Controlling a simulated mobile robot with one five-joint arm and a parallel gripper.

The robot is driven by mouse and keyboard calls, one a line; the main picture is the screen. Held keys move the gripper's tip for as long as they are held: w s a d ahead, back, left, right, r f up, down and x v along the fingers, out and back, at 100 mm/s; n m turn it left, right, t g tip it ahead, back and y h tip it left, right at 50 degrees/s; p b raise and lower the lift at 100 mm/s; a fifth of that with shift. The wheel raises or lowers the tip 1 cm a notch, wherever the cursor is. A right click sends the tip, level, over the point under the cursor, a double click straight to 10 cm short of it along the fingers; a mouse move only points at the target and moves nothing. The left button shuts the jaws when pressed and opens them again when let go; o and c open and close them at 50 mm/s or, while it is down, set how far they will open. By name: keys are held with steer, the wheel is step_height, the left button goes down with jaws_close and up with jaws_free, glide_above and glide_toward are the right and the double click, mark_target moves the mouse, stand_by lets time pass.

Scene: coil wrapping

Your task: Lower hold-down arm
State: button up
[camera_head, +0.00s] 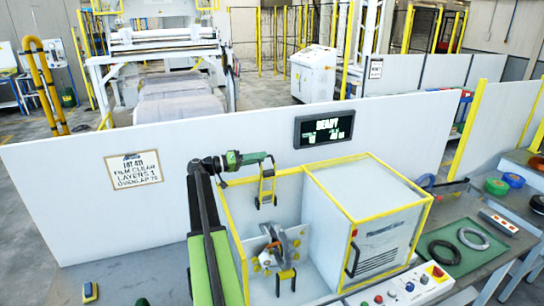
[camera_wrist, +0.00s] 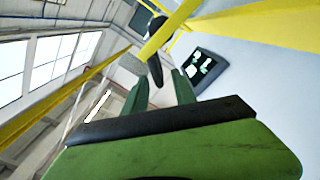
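A yellow piece that looks like the hold-down arm (camera_head: 267,184) stands raised in the yellow-framed wrapping station, with dark ends at its bottom. Below it, a grey ring-shaped part (camera_head: 284,243) sits among yellow rollers. My gripper (camera_head: 270,157) is at the top of the yellow piece. In the wrist view, the two green fingers of my gripper (camera_wrist: 159,88) are apart. A black handle (camera_wrist: 155,68) on a yellow bar (camera_wrist: 168,33) shows between and just beyond their tips. I cannot tell whether the fingers touch it.
A white cabinet (camera_head: 345,225) with yellow edges fills the station's right side. A white panel (camera_head: 90,210) with a lot sign (camera_head: 133,168) stands behind. A display (camera_head: 324,128) reads READY. A button panel (camera_head: 405,288) is in front; coils (camera_head: 444,252) lie on the right bench.

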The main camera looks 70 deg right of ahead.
mark_target(269, 156)
steer(key=x, duration=0.5)
steer(key=shift+s+d, duration=0.2)
steer(key=shift+s, duration=0.05)
steer(key=shift+c, duration=0.3)
jaws_close()
stand_by(0.7)
